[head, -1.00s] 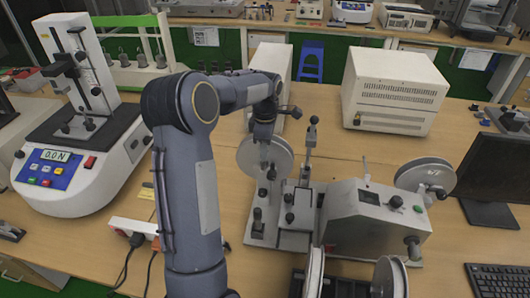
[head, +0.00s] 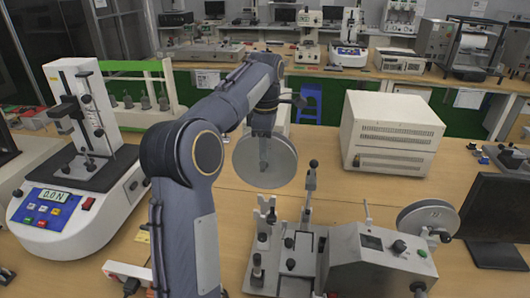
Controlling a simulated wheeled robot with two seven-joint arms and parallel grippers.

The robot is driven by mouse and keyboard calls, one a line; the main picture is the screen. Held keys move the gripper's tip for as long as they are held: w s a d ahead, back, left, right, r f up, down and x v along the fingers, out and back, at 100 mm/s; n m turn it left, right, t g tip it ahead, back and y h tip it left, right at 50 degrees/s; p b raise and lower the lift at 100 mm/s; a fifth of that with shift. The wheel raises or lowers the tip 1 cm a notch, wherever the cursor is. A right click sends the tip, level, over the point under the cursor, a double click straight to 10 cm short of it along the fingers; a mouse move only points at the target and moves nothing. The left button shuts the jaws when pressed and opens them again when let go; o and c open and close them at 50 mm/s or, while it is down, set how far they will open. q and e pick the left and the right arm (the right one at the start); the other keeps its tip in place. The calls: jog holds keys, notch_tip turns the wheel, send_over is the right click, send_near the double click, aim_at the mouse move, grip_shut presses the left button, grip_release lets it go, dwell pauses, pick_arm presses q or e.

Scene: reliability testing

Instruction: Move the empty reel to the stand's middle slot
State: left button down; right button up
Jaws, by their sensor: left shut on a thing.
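The empty reel (head: 282,164), a pale grey disc, hangs upright in the air near the middle of the head view. My left gripper (head: 264,158) is shut on it near its centre; the fingertips are hard to make out against the disc. The reel's lower edge is just above a grey upright bracket (head: 266,216) on the bench machine and looks clear of it. My right gripper is not in view.
The bench machine (head: 372,268) has levers and a second reel (head: 428,215) on its right. A white force tester (head: 75,215) stands left, a beige box (head: 393,132) behind right, a black monitor (head: 497,215) at far right. Bare bench lies between the machine and the box.

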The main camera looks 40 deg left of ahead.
aim_at(265, 184)
pick_arm(q)
jog(key=shift+f+b, duration=4.3)
jog(key=shift+f, duration=2.45)
